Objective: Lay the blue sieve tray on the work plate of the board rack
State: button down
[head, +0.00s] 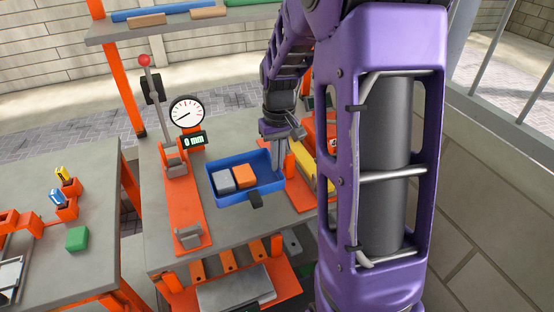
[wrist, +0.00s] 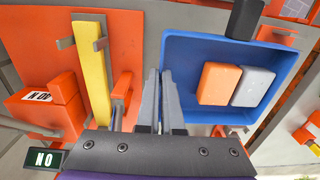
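The blue sieve tray (head: 262,158) is at the middle of the grey bench in the head view, with a dark handle (head: 255,200) toward the front. It holds a grey block (head: 222,181) and an orange block (head: 245,176). In the wrist view the tray (wrist: 205,45) is right of centre. My gripper (head: 273,158) is at its back right wall. In the wrist view the gripper (wrist: 160,78) has its fingers close together, one on each side of that wall, and looks shut on it. I cannot tell surely which part is the board rack's work plate; a grey plate (head: 236,290) lies low in front.
An orange lever press with a gauge (head: 187,112) reading 0 mm stands left of the tray. A yellow bar (wrist: 92,75) on an orange fixture stands on the other side. A second table (head: 60,165) is at the left, with a green block (head: 77,238). A shelf (head: 185,27) is behind.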

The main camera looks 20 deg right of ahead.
jog(key=shift+f+b, duration=2.75)
jog(key=shift+f, duration=1.45)
jog(key=shift+f+b, duration=0.55)
jog(key=shift+f, duration=0.25)
jog(key=c, duration=1)
grip_release()
jog(key=shift+r, duration=0.15)
notch_tip(320, 180, up, 17)
jog(key=p, duration=0.2)
jog(key=shift+d+p, duration=0.15)
jog(key=shift+p, duration=0.25)
jog(key=shift+r, duration=0.1)
